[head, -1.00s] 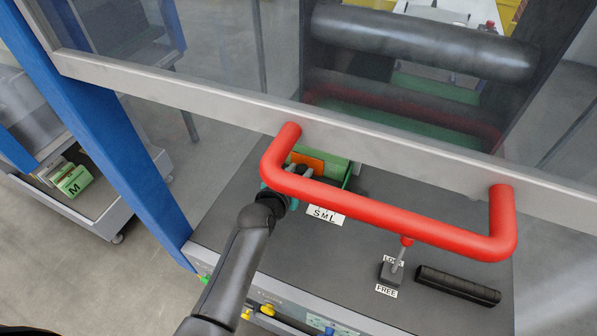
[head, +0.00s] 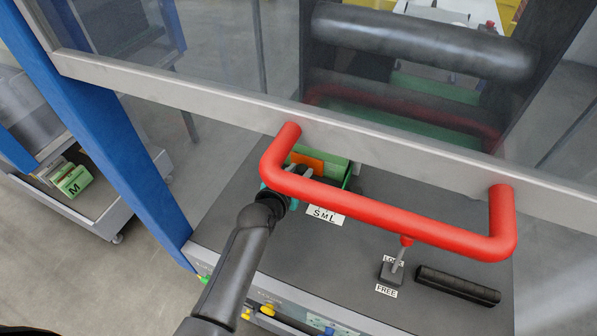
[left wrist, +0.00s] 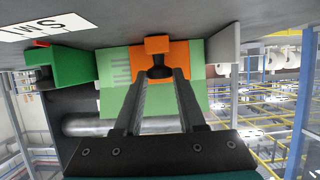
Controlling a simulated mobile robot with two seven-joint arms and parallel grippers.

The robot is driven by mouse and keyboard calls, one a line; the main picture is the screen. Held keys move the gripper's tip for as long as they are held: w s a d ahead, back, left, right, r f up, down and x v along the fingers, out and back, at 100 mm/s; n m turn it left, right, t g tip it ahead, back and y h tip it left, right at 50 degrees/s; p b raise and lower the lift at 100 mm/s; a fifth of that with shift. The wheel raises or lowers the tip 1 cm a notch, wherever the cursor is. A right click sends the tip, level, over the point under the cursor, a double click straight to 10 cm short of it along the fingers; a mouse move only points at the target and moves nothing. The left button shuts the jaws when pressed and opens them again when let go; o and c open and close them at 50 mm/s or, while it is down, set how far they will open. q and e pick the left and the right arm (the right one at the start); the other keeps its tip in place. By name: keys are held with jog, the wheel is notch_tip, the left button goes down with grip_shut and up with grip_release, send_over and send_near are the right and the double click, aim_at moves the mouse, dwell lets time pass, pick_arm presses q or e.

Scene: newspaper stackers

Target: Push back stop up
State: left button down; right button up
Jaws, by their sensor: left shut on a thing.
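The back stop (head: 307,162) shows as an orange piece at a green housing (head: 335,170) on the dark deck, partly hidden by the red handle. In the left wrist view its orange block (left wrist: 173,50) stands in front of a light green plate (left wrist: 115,70). My left gripper (head: 298,173) reaches in under the red handle's left end. In the left wrist view its fingertips (left wrist: 158,74) are shut on the dark knob (left wrist: 158,64) below the orange block. My right gripper is not in view.
A red bar handle (head: 385,210) on a grey frame rail (head: 180,98) crosses just above my left gripper. A LOCK/FREE lever (head: 400,258) and a black bar (head: 457,285) are on the deck to the right. An S M L label (head: 325,215) lies near the housing.

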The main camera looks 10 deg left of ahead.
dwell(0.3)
pick_arm(q)
jog(key=shift+w+p, duration=0.15)
jog(key=shift+p, duration=0.25)
jog(key=c, duration=0.5)
grip_release()
jog(key=p+v, duration=0.4)
jog(key=v, duration=1.1)
jog(key=shift+r, duration=0.15)
